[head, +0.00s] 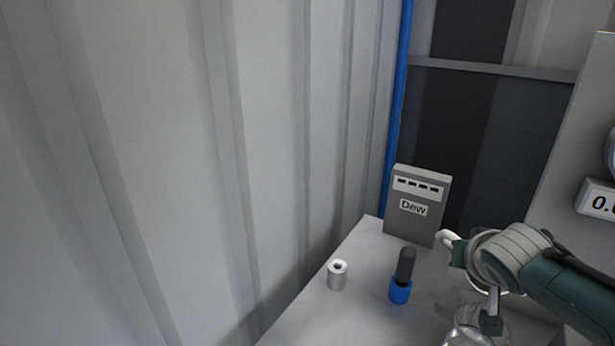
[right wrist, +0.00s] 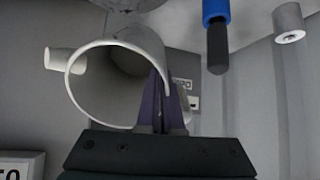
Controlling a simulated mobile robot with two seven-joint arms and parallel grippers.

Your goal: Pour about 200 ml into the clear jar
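The clear jar (head: 466,333) stands on the bench at the bottom edge of the head view, partly cut off and partly covered by my right arm. In the right wrist view, my right gripper (right wrist: 163,103) has its purple fingers on the wall of a pale round vessel (right wrist: 150,42) with a short stub on its side. The vessel's wide mouth faces the camera; its contents cannot be made out. In the head view my right arm reaches in from the right above the jar and mostly hides the vessel. My left gripper is not in view.
A white display (head: 598,201) is at the right edge. A corrugated wall (head: 180,170) bounds the left. The front-left bench is clear.

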